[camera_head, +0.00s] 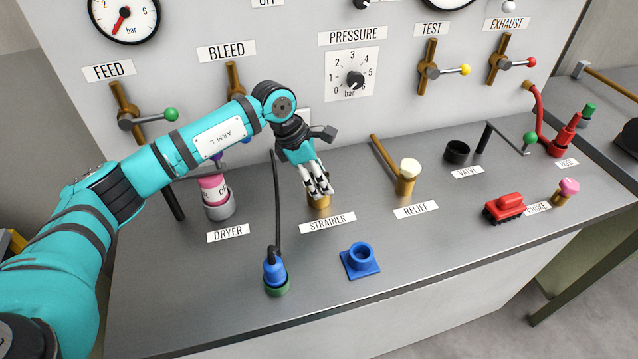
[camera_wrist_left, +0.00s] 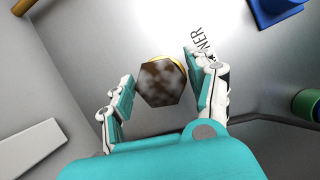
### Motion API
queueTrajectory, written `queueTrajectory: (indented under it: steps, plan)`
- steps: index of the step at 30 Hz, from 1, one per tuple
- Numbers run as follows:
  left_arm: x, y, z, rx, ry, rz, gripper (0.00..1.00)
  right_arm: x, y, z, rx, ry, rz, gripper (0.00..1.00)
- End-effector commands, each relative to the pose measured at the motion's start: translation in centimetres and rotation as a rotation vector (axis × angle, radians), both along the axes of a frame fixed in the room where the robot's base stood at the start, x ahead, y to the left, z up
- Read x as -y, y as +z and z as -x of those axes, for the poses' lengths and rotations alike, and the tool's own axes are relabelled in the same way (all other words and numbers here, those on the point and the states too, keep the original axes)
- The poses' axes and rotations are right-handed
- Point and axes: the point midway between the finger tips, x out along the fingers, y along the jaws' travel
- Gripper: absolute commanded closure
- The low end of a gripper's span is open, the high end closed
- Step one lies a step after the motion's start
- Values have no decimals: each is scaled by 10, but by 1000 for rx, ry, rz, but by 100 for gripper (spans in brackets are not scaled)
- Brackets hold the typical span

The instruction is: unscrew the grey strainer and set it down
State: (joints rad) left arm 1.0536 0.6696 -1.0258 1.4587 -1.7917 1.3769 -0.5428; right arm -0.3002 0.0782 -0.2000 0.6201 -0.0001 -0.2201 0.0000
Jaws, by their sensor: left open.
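The strainer (camera_wrist_left: 160,84) shows in the left wrist view as a hexagonal head, mottled brown and grey, with a brass rim behind it. In the head view my left gripper (camera_head: 318,187) is right above the brass fitting (camera_head: 318,202) behind the STRAINER label (camera_head: 327,223) and hides the strainer's head. In the wrist view the fingers of my left gripper stand apart, one on each side of the head. My right gripper is not in view.
A blue socket block (camera_head: 360,260) lies on the bench in front of the strainer. A dark hose runs to a blue plug (camera_head: 274,269) at left. The relief fitting (camera_head: 408,177) stands to the right, the pink dryer (camera_head: 215,195) to the left. The bench front is mostly clear.

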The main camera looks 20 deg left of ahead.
Motion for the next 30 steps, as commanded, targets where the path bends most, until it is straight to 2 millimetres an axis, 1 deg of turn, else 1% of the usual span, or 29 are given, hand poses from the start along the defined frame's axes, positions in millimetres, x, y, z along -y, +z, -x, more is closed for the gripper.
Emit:
queueTrajectory:
  steps: [1,15,18,22,28,30]
  plan:
    - [0,-4,-1,1,-39,0,43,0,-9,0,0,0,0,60]
    - [1,-4,-1,1,-464,0,43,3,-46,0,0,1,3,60]
    - [0,-3,-1,1,-541,-1,43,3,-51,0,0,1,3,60]
    - [0,-1,0,0,-591,0,43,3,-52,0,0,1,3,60]
    - [0,0,0,1,-594,-1,43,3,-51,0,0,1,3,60]
    - [0,0,0,0,-593,-1,52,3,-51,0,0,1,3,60]
